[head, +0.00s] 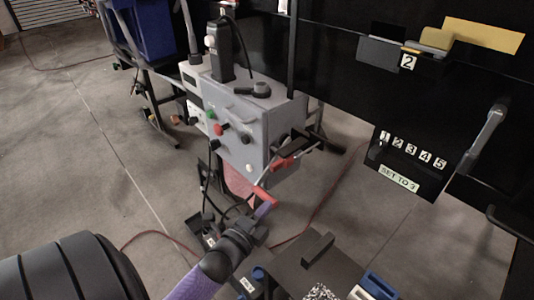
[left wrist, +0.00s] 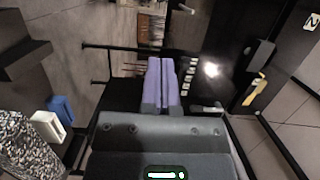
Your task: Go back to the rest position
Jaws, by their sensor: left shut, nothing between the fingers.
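My left gripper (head: 264,209) is low in the middle of the head view, in front of the grey control box. Its purple fingers (left wrist: 162,82) lie side by side in the left wrist view, shut with nothing between them. The fingertips appear close to a red part (head: 265,195) below the box in the head view; I cannot tell whether they touch it. My right gripper is not in view.
The grey control box (head: 240,125) has buttons and a dark knob. A black panel (head: 405,165) with numbers 1 to 5 and "SET TO 3" stands right, beside a grey lever (head: 487,132). A blue bin (head: 152,28) is at the back. Floor is open at left.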

